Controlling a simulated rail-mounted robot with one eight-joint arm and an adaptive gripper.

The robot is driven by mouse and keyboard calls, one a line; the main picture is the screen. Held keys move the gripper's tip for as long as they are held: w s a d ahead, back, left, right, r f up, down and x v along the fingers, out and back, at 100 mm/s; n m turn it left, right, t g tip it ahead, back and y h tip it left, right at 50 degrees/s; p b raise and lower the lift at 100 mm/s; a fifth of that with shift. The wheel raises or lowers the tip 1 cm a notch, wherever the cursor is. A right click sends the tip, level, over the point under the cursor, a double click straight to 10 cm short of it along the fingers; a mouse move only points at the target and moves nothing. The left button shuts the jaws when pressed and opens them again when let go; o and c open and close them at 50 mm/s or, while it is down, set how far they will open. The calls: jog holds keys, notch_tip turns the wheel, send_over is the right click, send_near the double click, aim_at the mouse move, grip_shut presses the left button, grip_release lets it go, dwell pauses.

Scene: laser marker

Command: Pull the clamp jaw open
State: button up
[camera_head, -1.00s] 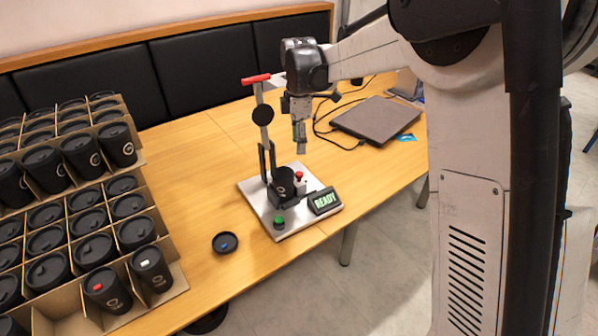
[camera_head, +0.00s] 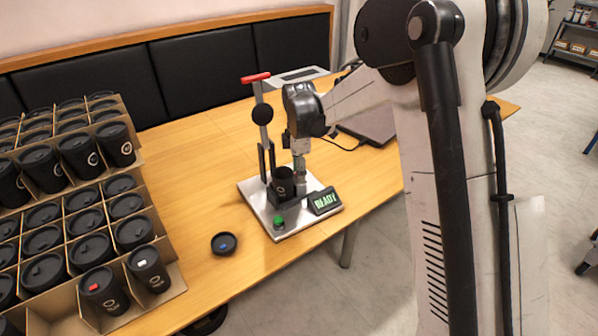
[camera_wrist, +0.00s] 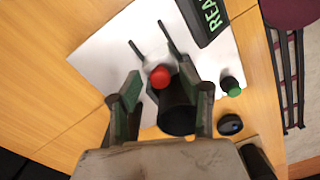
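A small clamp fixture stands on a white base plate (camera_head: 258,204). A black cup (camera_head: 283,181) sits upright in it and also shows in the wrist view (camera_wrist: 178,117). A red knob (camera_wrist: 160,76) is beside the cup in the wrist view; my gripper hides it in the head view. The jaw's outline under the knob is hard to make out. My gripper (camera_head: 300,188) points down just right of the cup. In the wrist view its two fingers are apart, with the knob between them (camera_wrist: 168,84). I cannot tell whether either finger touches it.
A lever post with a red handle (camera_head: 256,78) rises behind the cup. A green button (camera_head: 279,222) and a READY display (camera_head: 324,201) are on the plate. A black lid (camera_head: 224,243) lies on the table. Cardboard crates of cups (camera_head: 173,276) fill the left.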

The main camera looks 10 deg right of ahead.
grip_shut()
jog(key=shift+w+d, duration=0.4)
jog(key=shift+d, duration=0.45)
grip_release()
jog(key=shift+d, duration=0.1)
notch_tip(320, 180, up, 12)
dwell(0.3)
